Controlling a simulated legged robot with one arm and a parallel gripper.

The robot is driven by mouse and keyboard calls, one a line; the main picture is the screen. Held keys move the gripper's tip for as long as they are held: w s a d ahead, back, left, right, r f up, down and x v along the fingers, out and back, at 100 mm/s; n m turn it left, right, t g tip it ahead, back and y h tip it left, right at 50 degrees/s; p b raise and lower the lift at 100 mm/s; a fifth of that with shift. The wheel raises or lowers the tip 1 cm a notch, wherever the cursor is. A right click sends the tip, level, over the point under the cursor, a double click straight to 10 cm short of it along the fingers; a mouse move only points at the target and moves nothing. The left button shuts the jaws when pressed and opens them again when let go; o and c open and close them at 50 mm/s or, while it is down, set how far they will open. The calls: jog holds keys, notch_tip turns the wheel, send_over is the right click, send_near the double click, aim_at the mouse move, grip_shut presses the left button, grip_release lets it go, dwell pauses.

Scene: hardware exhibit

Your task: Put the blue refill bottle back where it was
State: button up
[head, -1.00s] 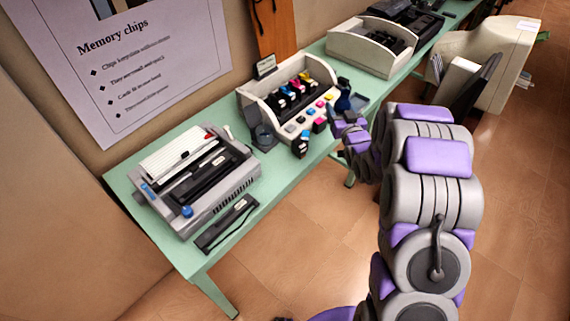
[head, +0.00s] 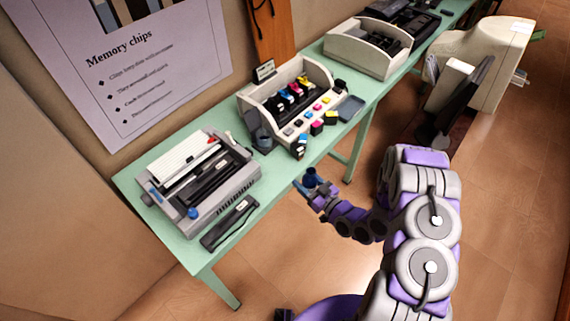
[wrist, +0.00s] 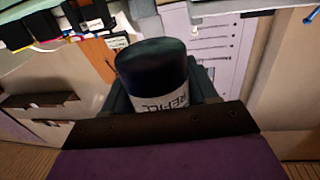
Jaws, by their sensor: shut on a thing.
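My gripper (head: 313,186) is beyond the front edge of the green table (head: 285,165), in front of the cartridge display. In the wrist view, it is shut on the blue refill bottle (wrist: 152,68), which looks very dark blue with a pale lettered label. The lower part of the bottle is hidden behind the gripper. In the head view, the bottle is too small to separate clearly from the blue jaws.
Another white bin (head: 365,58) stands farther back. A beige machine (head: 490,62) is at the right. Open floor lies before the table.

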jog(key=shift+w+a, duration=0.2)
jog(key=shift+a, duration=0.15)
jog(key=x, duration=0.5)
jog(key=w+d+f+b+x, duration=0.1)
jog(key=x, duration=0.4)
jog(key=w+d+b+x, duration=0.1)
jog(key=x, duration=0.4)
jog(key=shift+f, duration=0.4)
jog(key=shift+f+b, duration=0.55)
jog(key=shift+f, duration=1.15)
jog(key=o, duration=1.1)
jog(key=shift+s, duration=0.1)
jog(key=p+v, duration=0.2)
jog(key=v, duration=1)
